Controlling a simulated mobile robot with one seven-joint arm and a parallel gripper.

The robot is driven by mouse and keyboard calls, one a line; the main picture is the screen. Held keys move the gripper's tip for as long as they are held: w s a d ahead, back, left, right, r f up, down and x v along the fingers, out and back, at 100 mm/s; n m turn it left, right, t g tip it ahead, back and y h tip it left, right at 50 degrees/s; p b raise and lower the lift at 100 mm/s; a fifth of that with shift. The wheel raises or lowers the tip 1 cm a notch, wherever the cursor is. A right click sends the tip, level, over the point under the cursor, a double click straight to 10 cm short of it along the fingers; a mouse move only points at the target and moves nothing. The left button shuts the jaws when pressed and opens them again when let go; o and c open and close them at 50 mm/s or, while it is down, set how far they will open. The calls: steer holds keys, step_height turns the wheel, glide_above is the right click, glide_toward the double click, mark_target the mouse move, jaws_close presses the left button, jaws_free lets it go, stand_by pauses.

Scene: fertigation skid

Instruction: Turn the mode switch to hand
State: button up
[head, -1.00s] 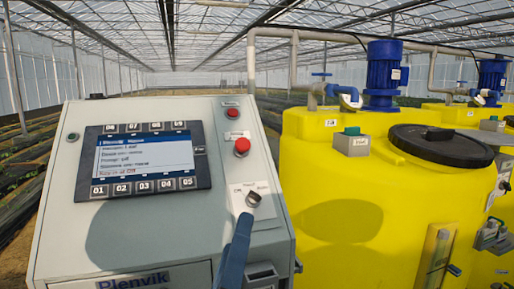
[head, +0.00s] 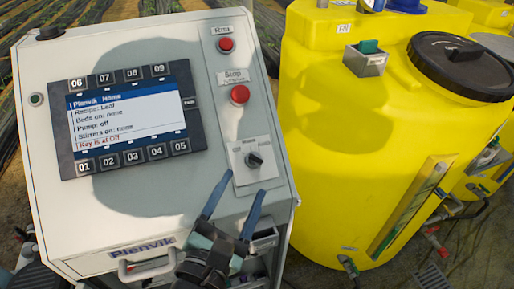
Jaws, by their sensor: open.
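The mode switch (head: 254,160) is a black knob on a pale plate at the lower right of the grey control panel. Its small position labels are too blurred to read surely, and so is where the knob points. The screen (head: 127,115) reads "Key is at Off" in red on its bottom line. My gripper (head: 241,183) is open, its two blue fingers pointing up the panel, with nothing between them. In the picture, the fingertips lie just below the switch, on either side of it. I cannot tell how far they are from the panel face.
Two red buttons, an upper one (head: 226,45) and a stop button (head: 240,94), sit above the switch. A yellow tank (head: 330,150) with a black lid (head: 462,66) stands close on the right. A drawer handle (head: 145,264) is at the panel's lower front.

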mark_target(256, 161)
steer(key=p+x, duration=0.1)
steer(key=x, duration=0.8)
steer(key=shift+p, duration=0.4)
steer(key=shift+s, duration=0.1)
jaws_close()
